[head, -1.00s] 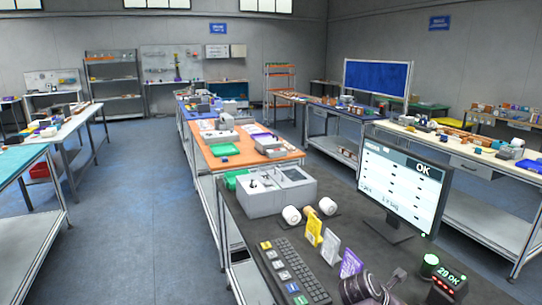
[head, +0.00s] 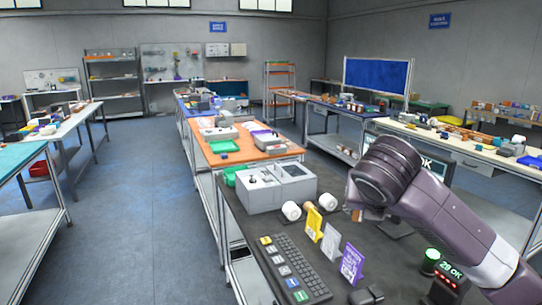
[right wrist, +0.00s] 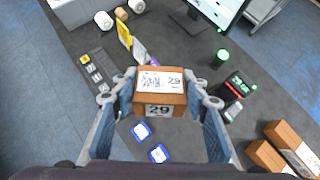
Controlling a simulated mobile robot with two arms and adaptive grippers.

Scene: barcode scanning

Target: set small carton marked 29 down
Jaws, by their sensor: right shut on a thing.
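The small carton marked 29 (right wrist: 160,90) is brown with a white label on top and "29" on its near face. In the right wrist view my right gripper (right wrist: 163,92) is shut on it, one finger at each side. The carton appears upright over the dark bench (right wrist: 75,50); I cannot tell whether it touches the top. In the head view my right arm's dark wrist (head: 385,175) hangs over the bench, in front of the monitor, and mostly hides what it holds. My left gripper is not in view.
A keyboard (head: 290,268), yellow sign (head: 313,224), white sign (head: 331,242) and purple sign (head: 352,262) stand left of the arm. A lit display (head: 447,282) is at right. Blue-white tags (right wrist: 141,131) and other cartons (right wrist: 290,140) lie nearby.

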